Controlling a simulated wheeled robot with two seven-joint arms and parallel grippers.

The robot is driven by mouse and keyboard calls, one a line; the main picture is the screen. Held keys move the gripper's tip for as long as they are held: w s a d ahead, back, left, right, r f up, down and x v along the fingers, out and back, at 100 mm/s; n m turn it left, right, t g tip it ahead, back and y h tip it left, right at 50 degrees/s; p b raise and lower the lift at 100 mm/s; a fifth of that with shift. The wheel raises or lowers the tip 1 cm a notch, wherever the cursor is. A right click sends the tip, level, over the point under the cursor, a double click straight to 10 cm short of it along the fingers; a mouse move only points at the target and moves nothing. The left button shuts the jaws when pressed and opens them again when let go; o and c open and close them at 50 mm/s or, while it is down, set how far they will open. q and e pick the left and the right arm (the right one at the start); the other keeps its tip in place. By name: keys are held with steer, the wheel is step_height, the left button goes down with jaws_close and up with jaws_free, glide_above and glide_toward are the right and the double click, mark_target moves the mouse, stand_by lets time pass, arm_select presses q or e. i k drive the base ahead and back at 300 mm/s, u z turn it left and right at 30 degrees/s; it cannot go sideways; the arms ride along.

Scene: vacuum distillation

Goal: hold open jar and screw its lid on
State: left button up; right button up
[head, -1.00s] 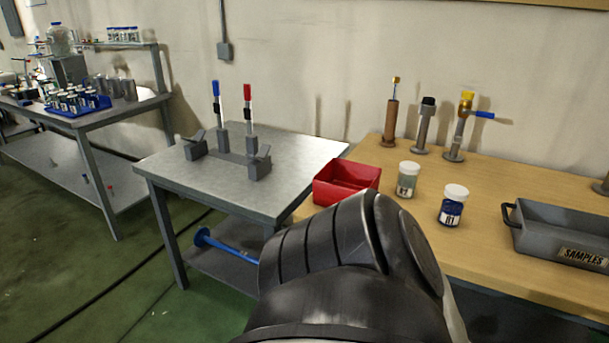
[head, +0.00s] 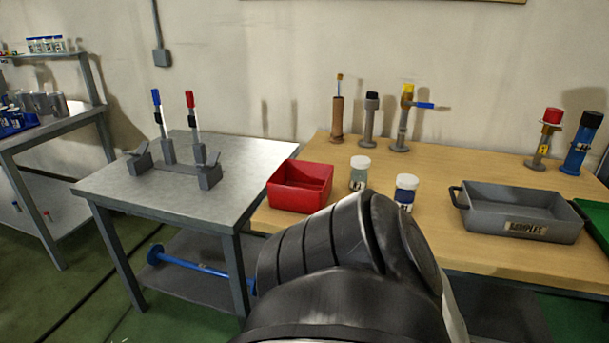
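Two jars with white lids stand upright on the wooden table in the head view. One is a pale grey-green jar (head: 358,174); the other is a dark blue jar (head: 404,193) to its right and nearer. Both lids appear to sit on their jars. I see no open jar and no loose lid that I can make out. A large black and grey link of my own arm fills the bottom middle and hides part of the table's front edge. Neither of my grippers shows in this view.
A red bin (head: 300,187) stands left of the jars, a grey "SAMPLES" tray (head: 520,212) to the right. Several valve-like fittings (head: 370,122) stand behind. Bare wood (head: 440,160) lies behind the jars.

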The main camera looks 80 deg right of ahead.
mark_target(405, 198)
steer(key=z, duration=2.65)
